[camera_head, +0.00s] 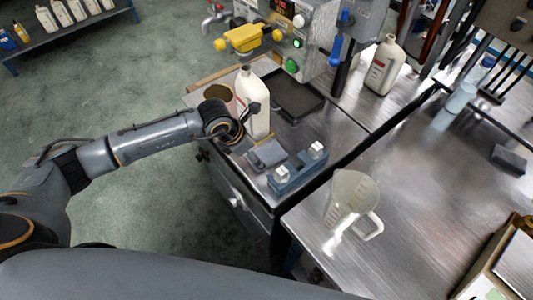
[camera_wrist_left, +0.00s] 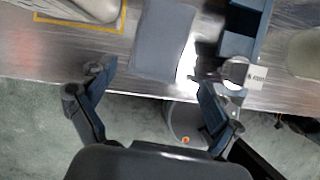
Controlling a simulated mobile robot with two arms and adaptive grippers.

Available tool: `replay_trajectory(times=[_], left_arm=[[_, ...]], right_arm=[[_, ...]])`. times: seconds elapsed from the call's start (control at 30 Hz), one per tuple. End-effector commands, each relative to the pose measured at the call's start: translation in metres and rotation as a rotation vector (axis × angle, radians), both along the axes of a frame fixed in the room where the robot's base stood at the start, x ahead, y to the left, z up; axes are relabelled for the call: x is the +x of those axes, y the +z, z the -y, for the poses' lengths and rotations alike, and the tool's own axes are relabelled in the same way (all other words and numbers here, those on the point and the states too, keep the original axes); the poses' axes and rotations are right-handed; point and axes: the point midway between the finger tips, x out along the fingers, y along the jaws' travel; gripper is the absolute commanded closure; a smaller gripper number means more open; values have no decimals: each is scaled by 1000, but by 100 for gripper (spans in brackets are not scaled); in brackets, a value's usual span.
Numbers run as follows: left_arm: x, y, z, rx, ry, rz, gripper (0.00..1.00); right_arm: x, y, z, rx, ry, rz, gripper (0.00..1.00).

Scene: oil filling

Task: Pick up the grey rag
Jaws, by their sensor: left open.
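The grey rag (camera_head: 267,154) lies flat on the metal cabinet top (camera_head: 297,135), left of a blue holder (camera_head: 297,174) with white-labelled parts. In the left wrist view the rag (camera_wrist_left: 162,40) is at upper middle, just beyond the fingertips. My left gripper (camera_head: 242,128) is at the cabinet's left edge, beside a white bottle (camera_head: 252,102). In the wrist view my left gripper (camera_wrist_left: 150,79) is open and empty, its fingers spread apart and not visibly touching the rag. My right gripper is not in view.
The white bottle stands close behind my gripper, with a brown round container (camera_head: 218,93) beside it. A clear measuring jug (camera_head: 350,198) stands on the right bench. A grey machine with a yellow part (camera_head: 248,37) is at the back. Open floor lies left of the cabinet.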

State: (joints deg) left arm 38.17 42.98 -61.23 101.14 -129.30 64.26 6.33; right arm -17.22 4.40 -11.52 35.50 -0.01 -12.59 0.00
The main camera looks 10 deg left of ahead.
Motion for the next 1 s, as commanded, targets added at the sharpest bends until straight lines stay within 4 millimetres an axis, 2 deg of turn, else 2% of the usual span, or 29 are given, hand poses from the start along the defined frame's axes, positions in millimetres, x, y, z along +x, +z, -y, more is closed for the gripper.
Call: replay_trajectory(times=[0.13, 0.3, 0.57, 0.67, 0.83, 1.0], left_arm=[[6, -19, 0, 1, 2, -6, 9], [12, -38, 5, -1, 0, -4, 9], [13, -42, 5, 0, 1, -2, 9], [13, -42, 5, 0, 0, -3, 26], [13, -42, 5, 0, 0, -3, 60], [13, -42, 5, 0, 0, -3, 63]], right_arm=[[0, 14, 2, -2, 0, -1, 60], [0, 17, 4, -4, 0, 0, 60], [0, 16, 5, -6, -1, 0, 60], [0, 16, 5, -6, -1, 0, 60], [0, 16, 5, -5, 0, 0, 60], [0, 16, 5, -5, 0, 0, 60]])
